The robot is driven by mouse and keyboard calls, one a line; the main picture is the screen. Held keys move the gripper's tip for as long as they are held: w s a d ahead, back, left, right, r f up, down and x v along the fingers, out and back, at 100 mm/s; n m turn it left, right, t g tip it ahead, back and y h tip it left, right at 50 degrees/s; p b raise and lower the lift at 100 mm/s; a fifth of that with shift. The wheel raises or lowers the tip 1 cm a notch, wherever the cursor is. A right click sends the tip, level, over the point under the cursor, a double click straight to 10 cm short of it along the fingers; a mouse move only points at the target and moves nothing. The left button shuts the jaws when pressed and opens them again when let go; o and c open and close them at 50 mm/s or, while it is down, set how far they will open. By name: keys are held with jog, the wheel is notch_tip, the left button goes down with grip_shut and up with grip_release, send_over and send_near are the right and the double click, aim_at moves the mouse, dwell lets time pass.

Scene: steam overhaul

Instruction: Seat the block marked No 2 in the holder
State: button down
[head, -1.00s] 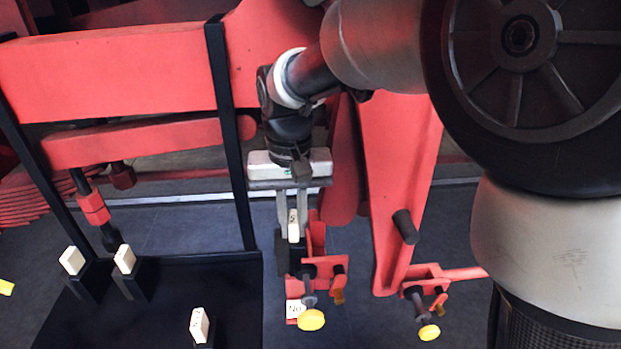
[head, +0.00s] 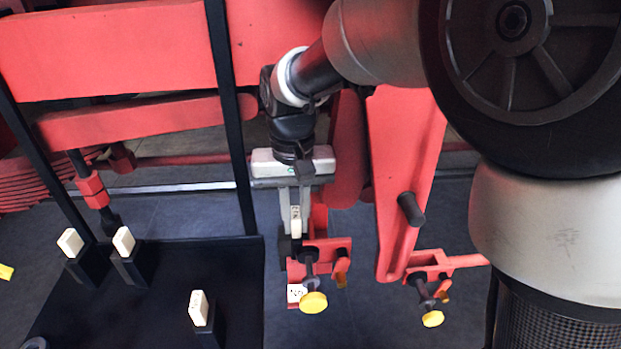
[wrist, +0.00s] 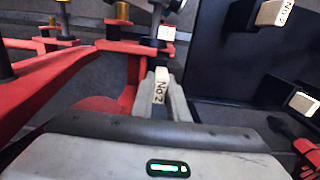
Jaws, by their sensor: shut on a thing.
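My gripper (head: 295,208) is shut on a cream block, the No 2 block (head: 296,227); its marking "No 2" reads clearly in the wrist view (wrist: 160,88). The block is roughly upright between the fingers. Below it is the red holder (head: 326,252), with a dark screw ending in a yellow knob (head: 313,302) and a white label (head: 296,293). The label also shows in the wrist view (wrist: 166,33). The block appears at the holder's back; the fingers and holder parts hide its lower end, so I cannot tell whether it touches.
A black table (head: 165,290) at the left carries several other cream blocks (head: 198,308) in dark stands. A second red bracket with a yellow knob (head: 432,318) is to the right. A red lever (head: 400,190) and a black post (head: 232,120) flank my arm.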

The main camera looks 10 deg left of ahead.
jog(key=shift+f+b, duration=0.5)
jog(key=shift+f, duration=0.3)
jog(key=c, duration=1.6)
grip_release()
jog(key=shift+a, duration=0.1)
jog(key=shift+c, duration=0.2)
jog(key=shift+d, duration=0.2)
